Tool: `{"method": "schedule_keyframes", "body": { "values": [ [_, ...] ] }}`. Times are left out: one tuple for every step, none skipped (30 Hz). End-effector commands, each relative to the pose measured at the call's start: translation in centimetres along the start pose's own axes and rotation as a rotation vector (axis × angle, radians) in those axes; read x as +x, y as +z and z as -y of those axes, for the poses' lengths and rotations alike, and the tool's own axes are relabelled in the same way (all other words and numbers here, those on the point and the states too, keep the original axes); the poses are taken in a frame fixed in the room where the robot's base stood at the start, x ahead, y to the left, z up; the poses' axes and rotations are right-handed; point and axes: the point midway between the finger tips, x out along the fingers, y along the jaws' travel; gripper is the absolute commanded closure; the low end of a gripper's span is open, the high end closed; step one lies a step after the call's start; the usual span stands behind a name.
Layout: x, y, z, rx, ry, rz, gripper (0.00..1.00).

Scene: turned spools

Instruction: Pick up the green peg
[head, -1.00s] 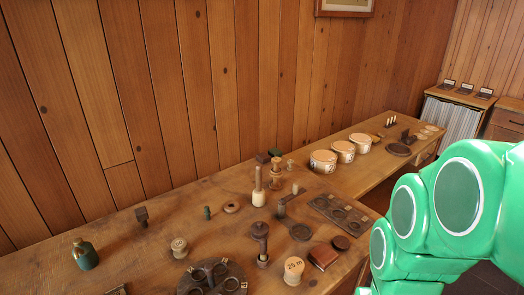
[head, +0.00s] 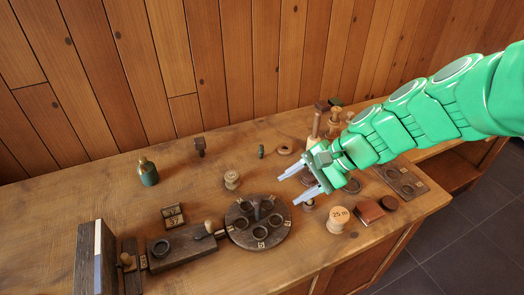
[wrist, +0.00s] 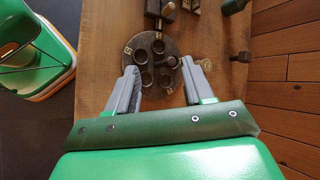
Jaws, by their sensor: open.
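The green peg (head: 261,151) is small and dark green. It stands upright on the wooden workbench (head: 110,195), near the wall in the head view. My gripper (head: 288,191) is open and empty above the bench, nearer the front edge than the peg and a little to its right. The jaws also show in the wrist view (wrist: 160,75), spread apart with the round dark tray beyond them. I cannot make out the peg in the wrist view.
A green bottle (head: 148,172), a pale spool (head: 232,179) and a dark block-topped piece (head: 200,146) stand left of the peg. A wooden ring (head: 285,148) lies to its right. The round dark tray (head: 238,236) and the "25 m" spool (head: 338,219) are in front.

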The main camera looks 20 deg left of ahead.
Motion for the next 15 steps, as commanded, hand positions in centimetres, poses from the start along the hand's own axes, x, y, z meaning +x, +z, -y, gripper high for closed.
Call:
{"method": "schedule_keyframes", "body": {
  "values": [
    [0.7,-0.8,1.0,0.032,-0.027,0.017,0.48],
    [1.0,-1.2,1.7,0.051,-0.045,0.025,0.48],
    [1.3,-1.8,2.5,0.077,-0.069,0.035,0.48],
    [1.6,-2.2,3.1,0.098,-0.087,0.043,0.48],
    [1.9,-2.7,3.8,0.118,-0.104,0.051,0.48],
    [2.3,-3.4,4.5,0.147,-0.125,0.061,0.48],
    [2.6,-3.9,5.0,0.171,-0.142,0.069,0.48],
    [2.9,-4.4,5.6,0.192,-0.158,0.076,0.48],
    [3.2,-5.0,6.4,0.22,-0.181,0.086,0.48],
    [3.5,-5.6,6.9,0.243,-0.197,0.093,0.48],
    [3.8,-6.2,7.4,0.268,-0.213,0.101,0.48],
    [4.2,-6.9,8.0,0.3,-0.232,0.111,0.48],
    [4.5,-7.5,8.5,0.324,-0.247,0.118,0.48],
    [4.8,-8.1,8.9,0.349,-0.261,0.124,0.48],
    [5.2,-8.9,9.5,0.383,-0.281,0.133,0.48]
  ]
}}
